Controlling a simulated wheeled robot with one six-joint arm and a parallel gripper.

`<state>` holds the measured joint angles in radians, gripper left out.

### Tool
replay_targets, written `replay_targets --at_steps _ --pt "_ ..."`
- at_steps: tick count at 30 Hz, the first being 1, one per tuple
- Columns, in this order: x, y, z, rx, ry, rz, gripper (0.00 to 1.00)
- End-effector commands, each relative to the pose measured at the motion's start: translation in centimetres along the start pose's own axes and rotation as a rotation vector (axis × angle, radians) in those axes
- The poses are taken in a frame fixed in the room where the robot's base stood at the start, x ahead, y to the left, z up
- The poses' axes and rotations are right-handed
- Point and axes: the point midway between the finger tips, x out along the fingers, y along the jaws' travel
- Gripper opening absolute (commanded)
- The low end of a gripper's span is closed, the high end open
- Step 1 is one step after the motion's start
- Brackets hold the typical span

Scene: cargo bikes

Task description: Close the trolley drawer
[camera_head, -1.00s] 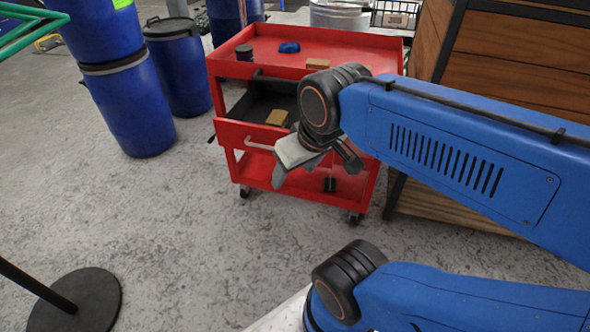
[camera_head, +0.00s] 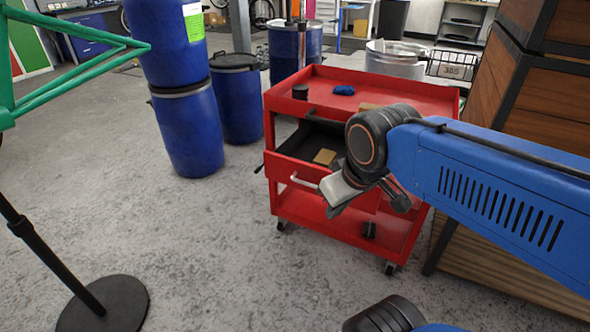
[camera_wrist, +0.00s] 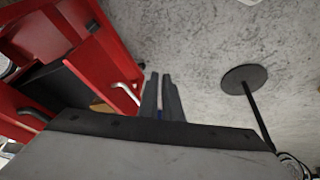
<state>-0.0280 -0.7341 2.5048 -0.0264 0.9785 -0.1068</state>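The red trolley (camera_head: 283,108) stands in the middle of the head view. Its drawer (camera_head: 290,172) is pulled out toward the left front, with a dark inside and a tan block (camera_head: 325,157) in it. The drawer's pale bar handle (camera_head: 303,182) is on its front; a pale handle also shows in the wrist view (camera_wrist: 125,90). My gripper (camera_head: 333,210) hangs just right of that handle in the head view, seemingly apart from it. In the wrist view its two fingers (camera_wrist: 160,80) are close together with a thin gap and nothing held.
Blue barrels (camera_head: 190,130) stand left of the trolley. A wooden crate stack (camera_head: 550,95) stands close on its right. A black round stand base (camera_head: 105,305) is at lower left. The grey floor (camera_head: 215,230) between stand and trolley is clear.

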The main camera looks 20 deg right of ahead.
Motion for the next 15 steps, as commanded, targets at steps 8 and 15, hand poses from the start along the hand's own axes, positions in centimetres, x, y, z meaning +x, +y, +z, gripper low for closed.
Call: replay_targets --at_steps 8,15 --pt "-0.2 -0.1 -6.9 -0.597 -0.098 0.02 0.0" --pt "0.6 -1.3 -13.3 -1.141 -0.192 0.018 0.0"
